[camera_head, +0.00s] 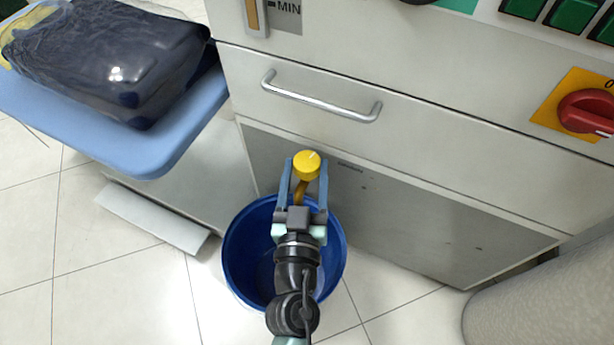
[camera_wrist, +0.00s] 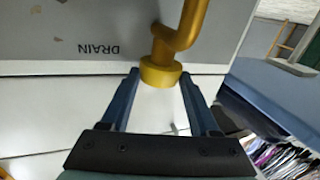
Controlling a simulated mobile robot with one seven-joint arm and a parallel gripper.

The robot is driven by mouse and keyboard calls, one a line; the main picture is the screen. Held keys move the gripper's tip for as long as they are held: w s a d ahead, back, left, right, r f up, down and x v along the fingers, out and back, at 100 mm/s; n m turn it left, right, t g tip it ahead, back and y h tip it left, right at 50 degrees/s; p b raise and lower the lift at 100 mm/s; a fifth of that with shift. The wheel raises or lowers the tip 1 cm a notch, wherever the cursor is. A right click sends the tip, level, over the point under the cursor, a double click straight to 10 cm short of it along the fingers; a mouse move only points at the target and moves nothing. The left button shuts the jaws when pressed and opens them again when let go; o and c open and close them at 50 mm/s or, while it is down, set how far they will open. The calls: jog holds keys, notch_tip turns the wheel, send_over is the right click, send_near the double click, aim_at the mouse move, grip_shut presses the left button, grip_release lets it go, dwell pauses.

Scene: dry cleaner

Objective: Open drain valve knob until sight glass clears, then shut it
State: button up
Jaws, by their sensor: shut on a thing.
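The yellow drain valve knob (camera_head: 307,163) sits on a bent brass pipe (camera_head: 300,190) at the front of the grey machine. My gripper (camera_head: 306,172) is shut on the knob, one blue finger on each side. The wrist view shows the knob (camera_wrist: 160,73) between the fingertips, beside the printed word DRAIN. A white mark shows on the knob's face. The lower end of the sight glass (camera_head: 256,18), with an amber-brown tint, shows at the top edge beside the MIN label. Its upper part is out of view.
A blue bucket (camera_head: 232,262) stands on the tiled floor below my gripper. A blue ironing board (camera_head: 150,155) with a bagged dark garment (camera_head: 110,60) is at left. The machine has a metal handle (camera_head: 320,103) and a red rotary switch (camera_head: 588,112).

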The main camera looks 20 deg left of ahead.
jog(key=shift+a+f+m+t+h+b, duration=0.1)
jog(key=shift+f+m+t+h+b, duration=0.1)
jog(key=shift+m+h+b, duration=0.7)
jog(key=shift+a+f+m+t+h+b, duration=0.1)
jog(key=shift+m+t+h+b, duration=0.15)
jog(key=shift+h+b, duration=1.1)
jog(key=m+h+b, duration=0.2)
jog(key=b, duration=0.1)
jog(key=shift+a+r, duration=0.15)
jog(key=shift+a, duration=0.1)
jog(key=m+h, duration=0.1)
jog(key=h+b, duration=0.1)
jog(key=h, duration=0.1)
jog(key=shift+a+r+m, duration=0.2)
jog(key=shift+a+m, duration=0.1)
jog(key=shift+m, duration=0.05)
jog(key=h, duration=0.1)
jog(key=m+g+h, duration=0.1)
jog(key=m+h, duration=0.1)
jog(key=shift+w+a+r+g+h, duration=0.15)
jog(key=shift+a+g+h, duration=0.1)
jog(key=shift+g+h, duration=0.1)
jog(key=shift+w+a+m+g+h, duration=0.1)
jog(key=shift+m+g+h, duration=1.1)
jog(key=shift+m+h, duration=0.6)
jog(key=shift+f, duration=0.2)
jog(key=o, duration=1.4)
